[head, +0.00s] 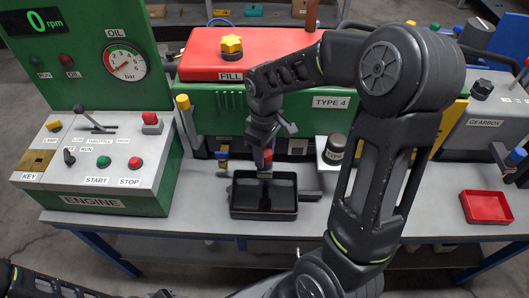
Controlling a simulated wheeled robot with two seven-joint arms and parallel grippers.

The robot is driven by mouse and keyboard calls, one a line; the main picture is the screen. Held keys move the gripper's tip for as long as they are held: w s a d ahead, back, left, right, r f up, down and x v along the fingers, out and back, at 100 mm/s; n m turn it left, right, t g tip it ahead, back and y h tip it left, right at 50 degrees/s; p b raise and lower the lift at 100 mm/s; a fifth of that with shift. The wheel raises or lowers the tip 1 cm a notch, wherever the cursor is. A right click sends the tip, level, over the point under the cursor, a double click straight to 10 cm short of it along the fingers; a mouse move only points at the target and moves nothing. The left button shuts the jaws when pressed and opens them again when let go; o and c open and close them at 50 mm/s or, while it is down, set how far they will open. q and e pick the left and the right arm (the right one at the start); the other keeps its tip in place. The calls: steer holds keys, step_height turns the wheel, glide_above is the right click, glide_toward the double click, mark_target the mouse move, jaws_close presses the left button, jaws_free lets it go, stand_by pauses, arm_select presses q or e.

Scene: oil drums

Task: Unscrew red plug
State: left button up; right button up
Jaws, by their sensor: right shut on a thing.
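My right gripper (264,158) points down in front of the green TYPE 4 engine block (215,118), above the back edge of a black drain tray (264,214). It is shut on the red plug (267,155), a small red piece showing between its fingers. The fingers hide most of the plug, and I cannot tell whether it is still threaded in the engine. Part of my left arm shows along the bottom left edge; its gripper is out of view.
The yellow FILL cap (231,44) sits on the red engine top (200,62). A black oil filter (334,149) stands right of the gripper. The ENGINE control panel (100,165) is at left, an empty red tray (486,207) at right. The bench front is mostly clear.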

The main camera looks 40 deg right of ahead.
jaws_close()
steer(key=n+p, duration=0.1)
steer(key=n, duration=0.4)
steer(key=shift+n, duration=0.4)
steer(key=shift+o, duration=2.4)
jaws_free()
jaws_close()
steer(key=shift+w+r+p, duration=0.1)
steer(key=shift+r+p, duration=0.2)
steer(key=shift+r, duration=0.1)
